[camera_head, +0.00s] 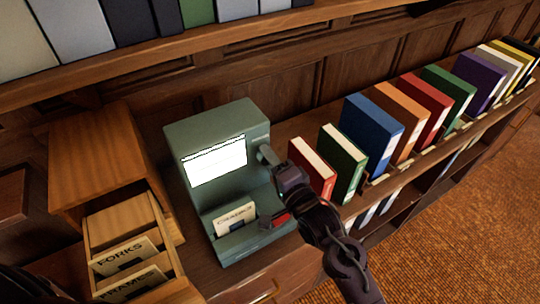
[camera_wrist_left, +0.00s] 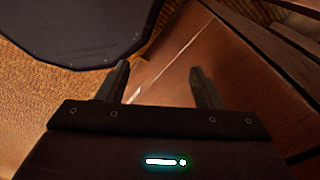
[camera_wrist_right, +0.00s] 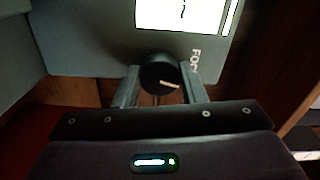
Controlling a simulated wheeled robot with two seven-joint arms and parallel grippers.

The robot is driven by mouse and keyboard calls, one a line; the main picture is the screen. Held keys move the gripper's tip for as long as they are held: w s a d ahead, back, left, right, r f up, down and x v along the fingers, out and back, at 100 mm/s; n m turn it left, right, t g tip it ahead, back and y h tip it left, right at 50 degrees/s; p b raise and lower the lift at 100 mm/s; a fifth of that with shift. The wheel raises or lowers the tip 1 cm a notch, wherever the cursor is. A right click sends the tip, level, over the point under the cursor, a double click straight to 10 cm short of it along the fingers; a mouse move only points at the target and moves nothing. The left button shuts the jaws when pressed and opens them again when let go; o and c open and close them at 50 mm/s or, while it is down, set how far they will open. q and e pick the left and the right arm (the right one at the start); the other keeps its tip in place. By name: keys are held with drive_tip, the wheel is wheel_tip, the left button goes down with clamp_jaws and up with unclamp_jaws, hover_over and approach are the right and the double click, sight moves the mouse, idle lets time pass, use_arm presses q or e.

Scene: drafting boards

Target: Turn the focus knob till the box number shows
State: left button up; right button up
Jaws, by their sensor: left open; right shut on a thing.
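The grey-green reader (camera_head: 222,120) stands on the wooden top with its white screen (camera_head: 215,160) lit. Faint lines show along the screen's upper edge; I cannot read a number there. In the right wrist view part of the screen (camera_wrist_right: 180,14) shows one dark squiggle. The black focus knob (camera_wrist_right: 159,72) with a pale pointer line sits between the fingers of my right gripper (camera_wrist_right: 160,88), which is shut on it. In the head view my right gripper (camera_head: 270,158) is at the reader's right side. My left gripper (camera_wrist_left: 163,84) is open and empty.
A lettered card (camera_head: 235,217) sits in the reader's lower slot. A wooden drawer (camera_head: 96,226) with cards marked FORKS and FRAMES extends at left. Coloured books (camera_head: 372,137) stand in a row right of the reader. Orange carpet (camera_head: 460,215) lies open at lower right.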

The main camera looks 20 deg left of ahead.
drive_tip(key=o, duration=1)
drive_tip(key=shift+c, duration=0.2)
drive_tip(key=p+v, duration=0.4)
drive_tip(key=v, duration=0.5)
drive_tip(key=shift+p, duration=0.35)
